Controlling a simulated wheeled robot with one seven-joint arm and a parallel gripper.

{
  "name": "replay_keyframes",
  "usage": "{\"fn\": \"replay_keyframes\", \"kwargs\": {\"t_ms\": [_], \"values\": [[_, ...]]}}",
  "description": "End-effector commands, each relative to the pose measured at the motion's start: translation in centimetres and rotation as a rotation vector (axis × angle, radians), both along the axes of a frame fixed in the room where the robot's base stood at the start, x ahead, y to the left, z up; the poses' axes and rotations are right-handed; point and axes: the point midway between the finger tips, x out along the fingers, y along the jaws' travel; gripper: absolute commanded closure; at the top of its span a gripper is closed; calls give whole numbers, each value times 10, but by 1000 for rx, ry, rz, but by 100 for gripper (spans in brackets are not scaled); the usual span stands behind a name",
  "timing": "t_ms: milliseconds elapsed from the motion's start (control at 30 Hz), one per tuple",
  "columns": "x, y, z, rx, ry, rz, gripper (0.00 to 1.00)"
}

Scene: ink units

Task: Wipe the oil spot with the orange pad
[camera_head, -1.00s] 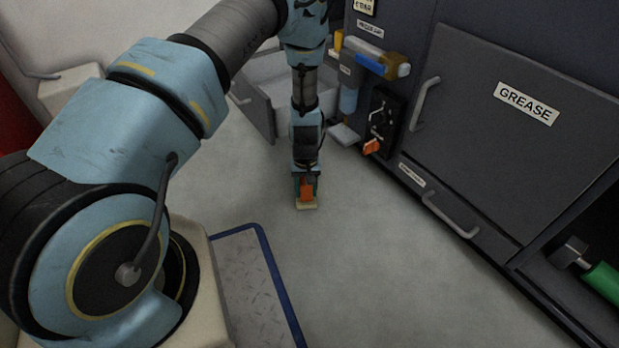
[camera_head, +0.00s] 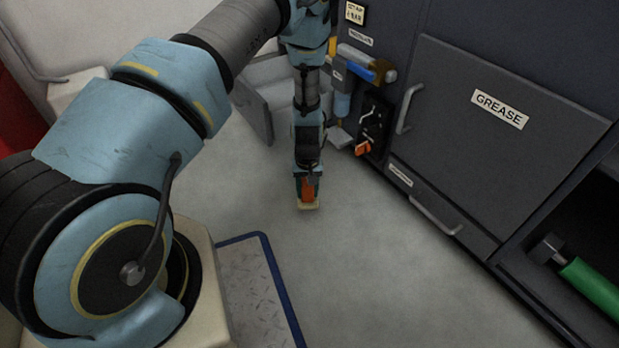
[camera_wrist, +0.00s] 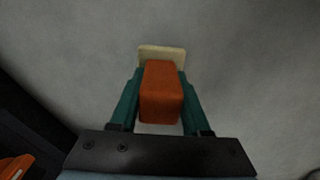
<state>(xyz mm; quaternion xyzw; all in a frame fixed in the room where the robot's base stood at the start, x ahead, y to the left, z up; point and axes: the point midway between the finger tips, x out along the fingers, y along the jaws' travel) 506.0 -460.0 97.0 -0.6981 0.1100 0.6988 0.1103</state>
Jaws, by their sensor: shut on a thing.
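My gripper (camera_head: 308,190) points straight down over the grey floor, in the middle of the head view. It is shut on the orange pad (camera_head: 308,188), a block with a pale, flat underside. In the wrist view the orange pad (camera_wrist: 161,92) sits between the green fingers of my gripper (camera_wrist: 160,95), with the pale part (camera_wrist: 162,52) past the fingertips. The pale underside is at or close to the floor; I cannot tell if it touches. No dark oil spot shows on the visible floor. The patch under the pad is hidden.
A dark cabinet labelled GREASE (camera_head: 500,110) stands at the right, with handles and an orange lever (camera_head: 363,148). A green-handled tool (camera_head: 590,284) lies in an open bay. A blue-edged metal plate (camera_head: 250,290) lies at the lower left. The floor between is clear.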

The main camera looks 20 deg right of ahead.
Motion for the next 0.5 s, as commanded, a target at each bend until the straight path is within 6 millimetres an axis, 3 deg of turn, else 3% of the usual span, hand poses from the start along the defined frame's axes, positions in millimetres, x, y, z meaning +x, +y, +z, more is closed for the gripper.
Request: {"fn": "replay_keyframes", "kwargs": {"t_ms": [300,500], "values": [[7,3,34,0,-1,0,100],[10,4,45,0,0,1,100]]}}
